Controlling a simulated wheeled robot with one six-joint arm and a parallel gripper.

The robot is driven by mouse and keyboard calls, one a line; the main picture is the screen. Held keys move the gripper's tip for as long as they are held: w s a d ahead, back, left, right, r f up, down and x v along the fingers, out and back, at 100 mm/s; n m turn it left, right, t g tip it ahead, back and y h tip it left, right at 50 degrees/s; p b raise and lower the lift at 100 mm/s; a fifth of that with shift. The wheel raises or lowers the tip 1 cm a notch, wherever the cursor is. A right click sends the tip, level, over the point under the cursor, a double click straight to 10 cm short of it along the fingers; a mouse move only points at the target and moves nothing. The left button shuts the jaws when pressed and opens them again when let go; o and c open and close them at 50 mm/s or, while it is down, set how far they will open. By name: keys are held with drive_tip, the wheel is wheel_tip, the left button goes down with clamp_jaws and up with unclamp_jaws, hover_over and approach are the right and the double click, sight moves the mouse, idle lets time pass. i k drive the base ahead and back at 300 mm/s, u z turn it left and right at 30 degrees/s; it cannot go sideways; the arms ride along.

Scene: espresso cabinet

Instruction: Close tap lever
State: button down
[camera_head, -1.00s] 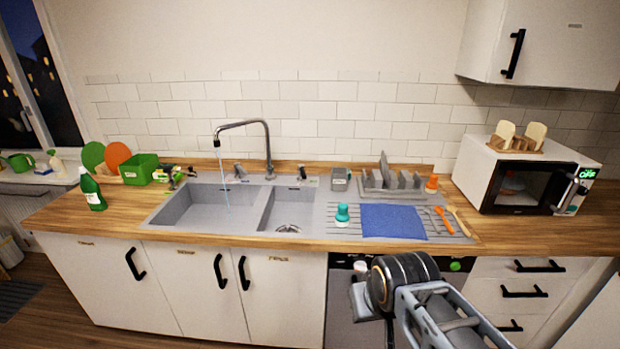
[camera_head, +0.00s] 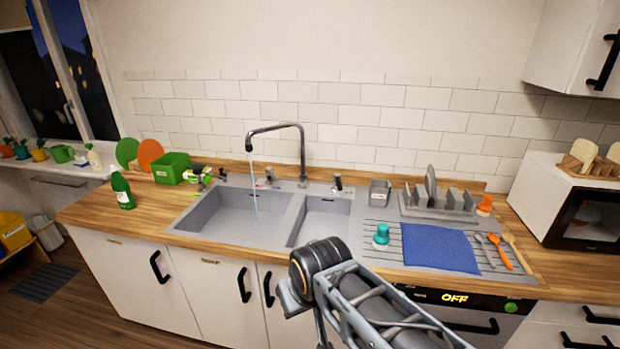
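The tap (camera_head: 302,155) is a tall, dark metal faucet behind the double sink. Its spout points left, and a thin stream of water (camera_head: 256,195) runs from it into the left basin. A small lever-like fitting (camera_head: 270,178) stands on the sink's back rim, left of the tap post; a similar dark fitting (camera_head: 337,183) stands to the right of the post. Which one is the tap lever I cannot tell. My arm's dark round joint and grey links show in front of the counter, well short of the tap. My gripper itself is not visible.
The grey sink (camera_head: 235,235) is set in a wooden counter (camera_head: 95,213). A green bottle (camera_head: 122,190) stands at left. A teal brush (camera_head: 381,236), blue cloth (camera_head: 439,248) and dish rack (camera_head: 438,205) are at right. The basins look empty.

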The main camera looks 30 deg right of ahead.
sight(336, 176)
drive_tip(key=z, duration=0.15)
drive_tip(key=i, duration=0.8)
drive_tip(key=z, duration=0.8)
drive_tip(key=i, duration=0.3)
drive_tip(key=z, duration=0.3)
